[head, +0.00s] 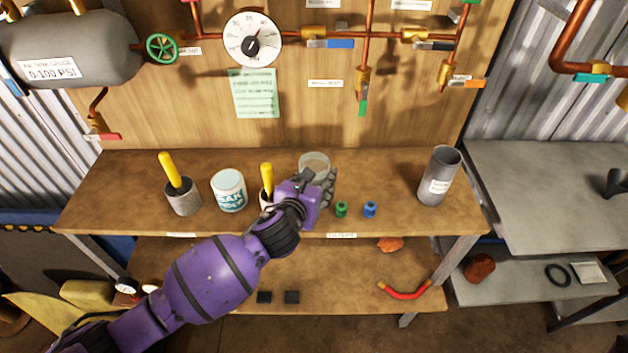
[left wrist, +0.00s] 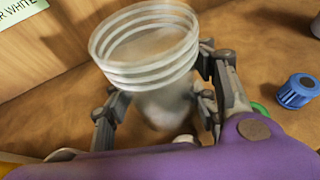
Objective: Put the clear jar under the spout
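The clear jar (head: 314,160) is on or just above the wooden bench, near the middle, at my left gripper (head: 322,186). In the left wrist view the ribbed rim of the jar (left wrist: 146,45) is large and close, and its lower body is blurred. The fingers of my left gripper (left wrist: 165,100) are on both sides of the jar; whether they press on it is unclear. Downward pipe ends with valves hang over the bench: one with a green handle (head: 362,106), one with an orange handle (head: 468,84), one with a red handle (head: 104,136). My right gripper is out of view.
On the bench are a grey cup with a yellow handle (head: 182,198), a white labelled tub (head: 229,190), another yellow handle (head: 266,180) partly behind my arm, green (head: 341,209) and blue (head: 370,209) caps, and a grey cylinder (head: 438,176). Bench between caps and cylinder is clear.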

